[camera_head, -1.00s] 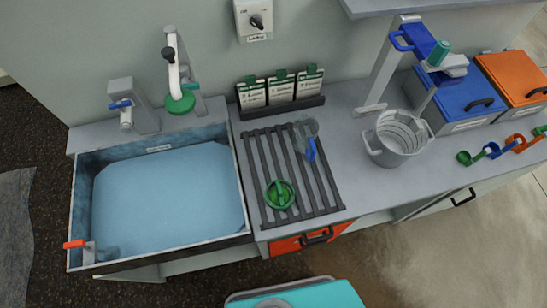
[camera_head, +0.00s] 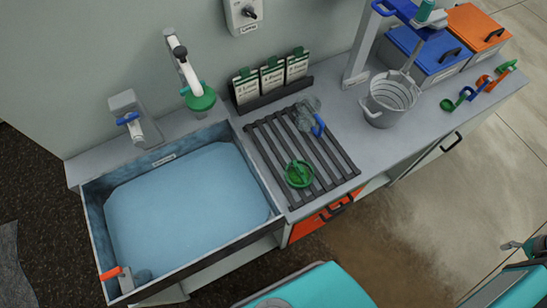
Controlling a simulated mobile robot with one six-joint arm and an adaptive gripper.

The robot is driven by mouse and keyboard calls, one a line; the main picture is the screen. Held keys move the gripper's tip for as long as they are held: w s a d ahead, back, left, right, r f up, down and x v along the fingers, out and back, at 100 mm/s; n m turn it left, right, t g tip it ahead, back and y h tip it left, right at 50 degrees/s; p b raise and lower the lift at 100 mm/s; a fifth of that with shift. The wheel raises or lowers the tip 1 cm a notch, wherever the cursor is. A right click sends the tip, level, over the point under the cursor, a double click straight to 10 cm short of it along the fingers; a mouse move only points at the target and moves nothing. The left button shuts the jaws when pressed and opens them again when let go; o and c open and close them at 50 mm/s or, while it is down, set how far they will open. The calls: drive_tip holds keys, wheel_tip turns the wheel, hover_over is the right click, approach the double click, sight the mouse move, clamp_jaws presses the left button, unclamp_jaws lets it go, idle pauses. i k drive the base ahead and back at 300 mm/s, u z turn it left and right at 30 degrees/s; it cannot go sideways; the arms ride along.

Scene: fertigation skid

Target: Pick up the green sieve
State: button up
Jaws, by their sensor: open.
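The green sieve (camera_head: 298,174) is a small round green piece with a bar or handle across its top. It lies on the near part of the dark slatted rack (camera_head: 262,146), to the right of the sink. Nothing covers it. My gripper does not show clearly in this view; only teal and grey parts of my own body show at the bottom and lower right edges.
A grey bucket (camera_head: 381,115) and blue bin (camera_head: 440,70) are to the right. Floor in front is open.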

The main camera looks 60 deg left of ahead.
sight(299, 173)
drive_tip(key=u, duration=0.05)
drive_tip(key=k, duration=1.45)
drive_tip(key=u, duration=1.2)
